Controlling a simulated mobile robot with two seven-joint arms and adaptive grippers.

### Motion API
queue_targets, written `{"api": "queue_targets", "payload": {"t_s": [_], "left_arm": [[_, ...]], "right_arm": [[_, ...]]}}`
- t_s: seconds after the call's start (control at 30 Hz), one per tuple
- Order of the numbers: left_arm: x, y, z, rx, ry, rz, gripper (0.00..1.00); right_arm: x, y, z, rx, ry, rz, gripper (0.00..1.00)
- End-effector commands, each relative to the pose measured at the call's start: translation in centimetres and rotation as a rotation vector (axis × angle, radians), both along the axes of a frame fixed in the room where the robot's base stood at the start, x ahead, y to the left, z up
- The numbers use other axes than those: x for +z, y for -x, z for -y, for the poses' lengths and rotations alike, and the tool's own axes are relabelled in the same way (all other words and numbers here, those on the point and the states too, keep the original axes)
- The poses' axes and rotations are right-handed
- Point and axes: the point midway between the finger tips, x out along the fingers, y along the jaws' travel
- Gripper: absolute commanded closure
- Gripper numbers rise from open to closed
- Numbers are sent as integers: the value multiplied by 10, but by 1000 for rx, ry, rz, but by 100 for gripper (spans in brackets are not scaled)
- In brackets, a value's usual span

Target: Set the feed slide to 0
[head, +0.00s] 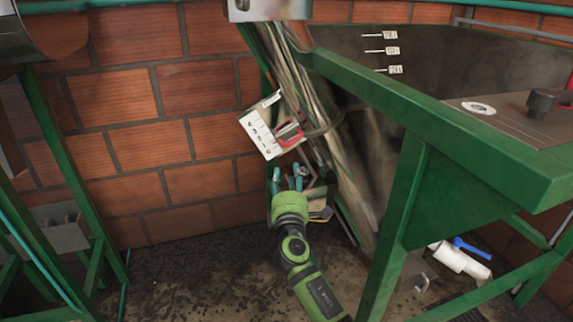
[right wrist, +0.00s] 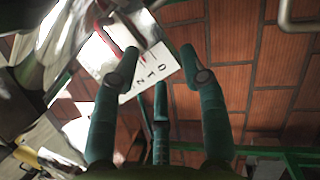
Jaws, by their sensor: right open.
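A white scale plate (head: 262,135) with printed digits and tick marks hangs tilted on the elevator's side, before the brick wall. The red-edged slide piece (head: 289,134) sits against its right side, toward the lower half; I cannot tell the exact mark. My right gripper (head: 288,176) is open and empty, its teal fingers pointing up just below the plate, apart from it. In the right wrist view the spread fingers (right wrist: 160,62) stand before the scale plate (right wrist: 98,62), and the red part (right wrist: 104,27) shows at upper left, partly blurred. My left gripper is not in view.
The slanted elevator chute (head: 345,150) runs down right of the plate. A green-framed tank (head: 425,150) stands at the right. A green stand (head: 55,200) is at the left. A white pipe with a blue-handled valve (head: 460,262) lies low at right. Floor is open at centre left.

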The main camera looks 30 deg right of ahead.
Motion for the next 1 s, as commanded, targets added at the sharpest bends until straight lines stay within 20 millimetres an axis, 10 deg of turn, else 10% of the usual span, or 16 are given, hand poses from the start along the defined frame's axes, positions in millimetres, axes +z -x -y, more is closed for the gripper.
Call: {"api": "queue_targets", "payload": {"t_s": [0.2,1.0], "left_arm": [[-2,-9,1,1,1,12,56],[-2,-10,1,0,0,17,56]], "right_arm": [[58,10,13,-85,135,100,56],[80,-42,48,-83,132,97,56]]}}
